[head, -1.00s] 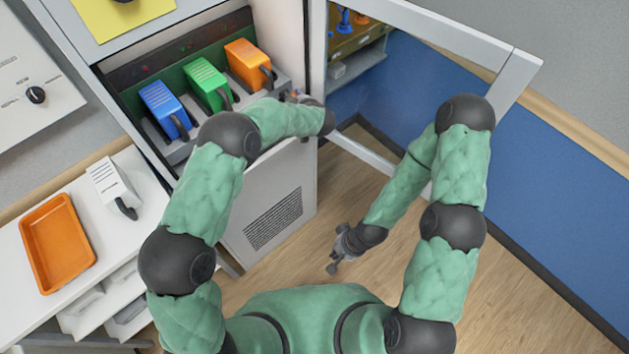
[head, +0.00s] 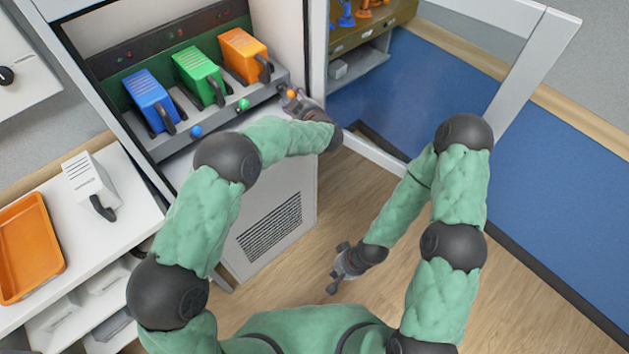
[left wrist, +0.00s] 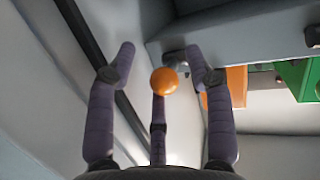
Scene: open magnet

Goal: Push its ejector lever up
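Blue (head: 152,102), green (head: 200,78) and orange (head: 243,56) modules with dark handles sit in the open cabinet's rack. Blue (head: 196,131), green (head: 244,104) and orange (head: 291,94) ball knobs show along the rack's front edge, one below each module. My left gripper (head: 294,101) is at the orange knob. In the left wrist view, its fingers (left wrist: 160,62) are spread, with the orange knob (left wrist: 164,81) between them; I cannot tell if any finger touches it. The orange lever's shaft is mostly hidden. My right gripper (head: 338,275) hangs low over the floor, away from the rack.
A white module (head: 91,184) with a dark handle and an orange tray (head: 30,247) are on the white counter at left. The cabinet's glazed door (head: 515,85) stands open at right. A vented panel (head: 269,227) is below the rack.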

